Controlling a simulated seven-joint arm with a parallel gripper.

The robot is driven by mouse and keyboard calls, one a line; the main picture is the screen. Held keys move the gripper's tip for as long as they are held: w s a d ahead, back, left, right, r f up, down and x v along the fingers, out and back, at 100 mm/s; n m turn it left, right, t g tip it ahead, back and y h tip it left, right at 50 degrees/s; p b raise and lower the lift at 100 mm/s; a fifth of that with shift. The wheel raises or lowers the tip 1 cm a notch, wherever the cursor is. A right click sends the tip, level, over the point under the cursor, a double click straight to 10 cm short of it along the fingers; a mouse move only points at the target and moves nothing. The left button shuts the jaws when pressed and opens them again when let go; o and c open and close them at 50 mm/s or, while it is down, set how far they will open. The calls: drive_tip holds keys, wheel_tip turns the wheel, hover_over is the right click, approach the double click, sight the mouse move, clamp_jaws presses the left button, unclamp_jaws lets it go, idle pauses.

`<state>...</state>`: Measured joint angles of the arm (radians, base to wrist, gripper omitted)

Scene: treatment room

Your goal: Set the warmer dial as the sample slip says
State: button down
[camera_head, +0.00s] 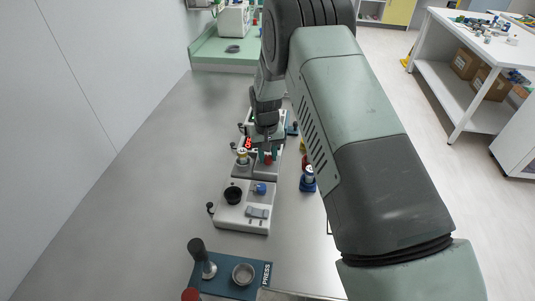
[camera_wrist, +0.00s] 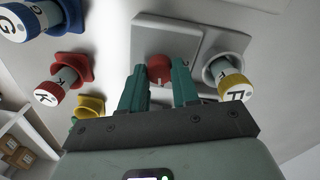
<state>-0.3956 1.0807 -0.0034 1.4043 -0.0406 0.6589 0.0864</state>
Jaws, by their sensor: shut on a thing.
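A pale warmer unit (camera_wrist: 165,35) fills the upper middle of the wrist view. Its round red dial (camera_wrist: 158,68) sits between the two teal fingers of my gripper (camera_wrist: 157,74), which is shut on it. In the head view, my gripper (camera_head: 266,153) reaches down over this unit, and the red dial (camera_head: 268,160) shows just below the fingers. A yellow-capped vial (camera_wrist: 235,86) marked F stands in the unit's round well, beside the dial. A small red-lit display (camera_head: 248,143) shows near the gripper, too small to read. I cannot make out the sample slip.
A front unit (camera_head: 228,219) has a black well and a blue dial (camera_head: 260,188). Vials marked K (camera_wrist: 50,93) and G (camera_wrist: 20,22) stand in red and blue holders; a yellow holder (camera_wrist: 90,106) looks empty. A blue PRESS plate (camera_head: 235,285) lies nearest. The bench's left side is clear.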

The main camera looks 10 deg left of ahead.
sight(267, 157)
idle(0.4)
drive_tip(key=c, duration=0.8)
unclamp_jaws()
drive_tip(key=shift+r, duration=0.1)
wheel_tip(267, 157, up, 11)
drive_tip(key=shift+a+f, duration=0.15)
